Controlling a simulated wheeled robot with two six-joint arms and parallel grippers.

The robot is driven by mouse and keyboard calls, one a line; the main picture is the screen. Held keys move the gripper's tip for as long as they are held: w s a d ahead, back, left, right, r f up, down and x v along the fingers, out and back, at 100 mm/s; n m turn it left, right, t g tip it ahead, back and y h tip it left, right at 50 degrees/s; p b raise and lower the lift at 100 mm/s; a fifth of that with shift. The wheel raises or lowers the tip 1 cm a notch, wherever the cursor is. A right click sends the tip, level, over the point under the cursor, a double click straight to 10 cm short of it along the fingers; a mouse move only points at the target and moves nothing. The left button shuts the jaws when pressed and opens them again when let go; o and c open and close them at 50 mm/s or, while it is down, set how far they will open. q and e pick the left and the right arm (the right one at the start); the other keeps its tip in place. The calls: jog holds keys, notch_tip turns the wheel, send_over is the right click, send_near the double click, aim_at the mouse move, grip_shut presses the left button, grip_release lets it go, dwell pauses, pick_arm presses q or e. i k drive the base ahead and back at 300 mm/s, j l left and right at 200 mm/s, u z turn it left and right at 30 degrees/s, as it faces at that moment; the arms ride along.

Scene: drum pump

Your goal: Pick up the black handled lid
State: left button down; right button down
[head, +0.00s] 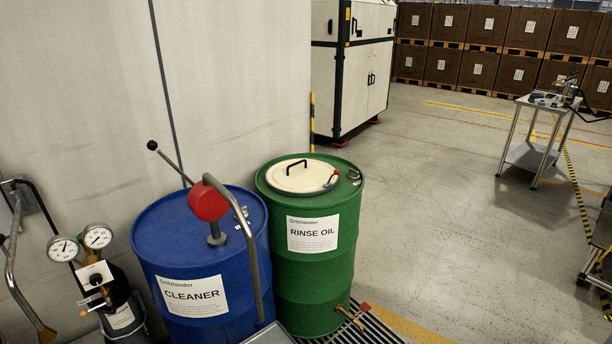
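The lid (302,178) is a round cream disc with a black bar handle (297,164) standing up from its middle. It lies flat on top of the green drum (312,250) labelled RINSE OIL, in the middle of the head view. A small red-tipped part (335,174) is at the lid's right edge. Neither of my grippers shows in the head view, so nothing is seen touching the lid.
The blue CLEANER drum (198,250) stands left of the green drum, with a red-headed pump (209,201), lever and grey pipe. Gauges (80,242) are far left, a wall behind. A brass tap (352,317) juts low from the green drum.

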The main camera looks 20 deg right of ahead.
aim_at(300, 177)
jog(key=z, duration=0.65)
jog(key=u, duration=1.05)
jog(key=l+u, duration=0.4)
jog(key=l, duration=0.15)
jog(key=l+u, duration=0.4)
jog(key=l, duration=0.15)
jog(key=k+l+u, duration=0.1)
jog(key=l+u, duration=0.3)
jog(key=k+l+u, duration=0.2)
jog(key=l+u, duration=0.25)
jog(key=l, duration=0.15)
